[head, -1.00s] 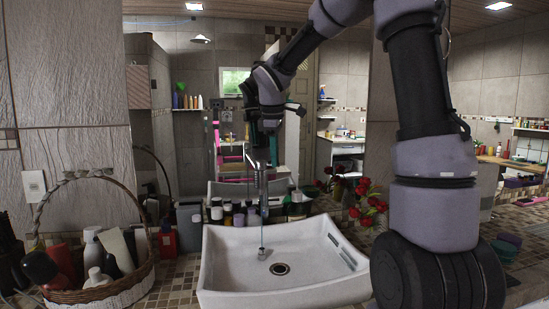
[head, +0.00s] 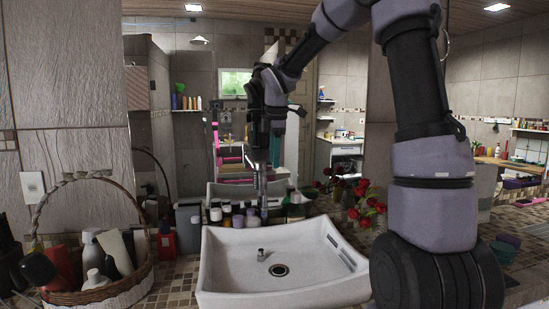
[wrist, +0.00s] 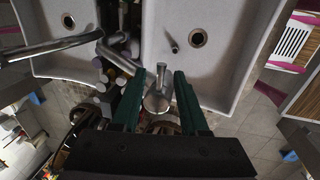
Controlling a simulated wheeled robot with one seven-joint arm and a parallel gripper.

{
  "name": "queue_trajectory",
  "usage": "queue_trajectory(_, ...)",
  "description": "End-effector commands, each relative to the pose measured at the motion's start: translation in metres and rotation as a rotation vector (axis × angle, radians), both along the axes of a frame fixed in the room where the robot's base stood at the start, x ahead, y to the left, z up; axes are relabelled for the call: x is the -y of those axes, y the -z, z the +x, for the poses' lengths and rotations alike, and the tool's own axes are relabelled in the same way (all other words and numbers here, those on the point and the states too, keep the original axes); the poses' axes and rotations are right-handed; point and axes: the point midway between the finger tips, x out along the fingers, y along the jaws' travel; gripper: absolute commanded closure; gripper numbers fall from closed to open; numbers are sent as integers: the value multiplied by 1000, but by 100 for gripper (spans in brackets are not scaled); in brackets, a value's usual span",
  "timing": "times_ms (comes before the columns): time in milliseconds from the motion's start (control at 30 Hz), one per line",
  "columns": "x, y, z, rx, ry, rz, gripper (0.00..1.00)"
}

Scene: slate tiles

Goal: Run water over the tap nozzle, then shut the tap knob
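The white basin (head: 215,270) has a dark drain (head: 279,270). A small chrome piece (head: 261,254) shows in front of its back wall; I cannot tell whether it is the tap nozzle. The chrome tap (head: 263,190) stands behind the basin, its top hidden by my gripper (head: 264,158). In the wrist view, my gripper (wrist: 160,78) is open, its green fingers on either side of a round chrome knob with a short lever (wrist: 157,102). Gaps show beside the knob. A long chrome bar (wrist: 50,48) lies to the left. No water stream is visible.
Several bottles (head: 228,214) stand behind the basin under the mirror. A basket (head: 120,288) of bottles is at the left. Red flowers (head: 368,207) stand at the right beside my arm. The space above the basin is clear.

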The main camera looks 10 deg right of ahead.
Motion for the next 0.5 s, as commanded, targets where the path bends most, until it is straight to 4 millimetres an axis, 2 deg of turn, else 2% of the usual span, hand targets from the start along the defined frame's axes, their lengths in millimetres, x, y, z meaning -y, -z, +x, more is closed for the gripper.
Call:
queue_trajectory(267, 0, -3, 0, 1, 1, -1, 57)
queue_trajectory(367, 0, -13, -2, 3, 2, -1, 57)
queue_trajectory(500, 0, -38, -7, 5, 3, 0, 57)
